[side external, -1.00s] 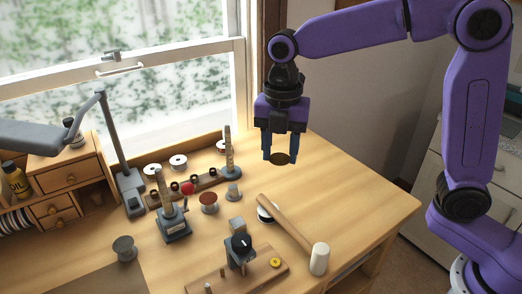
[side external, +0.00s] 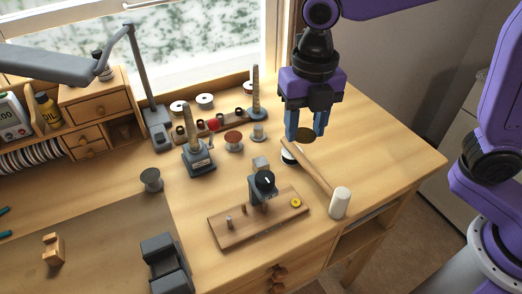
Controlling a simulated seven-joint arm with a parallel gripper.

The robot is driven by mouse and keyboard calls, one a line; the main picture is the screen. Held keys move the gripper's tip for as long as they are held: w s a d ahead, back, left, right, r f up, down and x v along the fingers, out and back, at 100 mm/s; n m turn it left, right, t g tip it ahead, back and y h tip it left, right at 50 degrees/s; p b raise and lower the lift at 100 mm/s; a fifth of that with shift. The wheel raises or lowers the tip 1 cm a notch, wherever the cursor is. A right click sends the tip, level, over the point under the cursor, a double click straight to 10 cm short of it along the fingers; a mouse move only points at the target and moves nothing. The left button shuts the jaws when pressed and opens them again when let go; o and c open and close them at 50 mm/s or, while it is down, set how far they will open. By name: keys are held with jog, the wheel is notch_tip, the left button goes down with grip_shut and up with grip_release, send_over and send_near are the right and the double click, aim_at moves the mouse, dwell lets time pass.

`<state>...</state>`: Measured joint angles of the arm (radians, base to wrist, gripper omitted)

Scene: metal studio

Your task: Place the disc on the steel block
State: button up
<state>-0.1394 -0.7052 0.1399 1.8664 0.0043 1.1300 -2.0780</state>
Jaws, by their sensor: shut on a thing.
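The disc (side external: 305,134) is a thin, dark bronze round piece. My gripper (side external: 306,135) is shut on it, with one blue finger at each side, and holds it above the bench near the mallet's handle end. A small grey cube (side external: 261,163), which looks like the steel block, stands on the bench to the lower left of my gripper. It is behind the dark clamp-like tool, and its top looks bare. The disc is apart from it.
A wooden board (side external: 232,232) with a dark tool (side external: 263,184) and yellow ring is in front. Ring mandrels (side external: 189,130) and spools stand left. The bench's right side is clear.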

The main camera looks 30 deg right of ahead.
send_over(261, 161)
jog(key=f, duration=0.6)
jog(key=shift+s+d+f, duration=0.25)
jog(key=shift+f, duration=0.1)
jog(key=shift+w+a+f, duration=0.1)
jog(key=shift+w+f, duration=0.05)
jog(key=shift+f, duration=0.85)
jog(key=shift+w+a+f, duration=0.1)
jog(key=shift+w+f, duration=0.05)
jog(key=shift+f, duration=0.8)
jog(key=shift+f, duration=0.15)
jog(key=o, duration=1)
jog(key=shift+o, duration=0.2)
notch_tip(261, 161, up, 12)
jog(key=shift+r, duration=0.2)
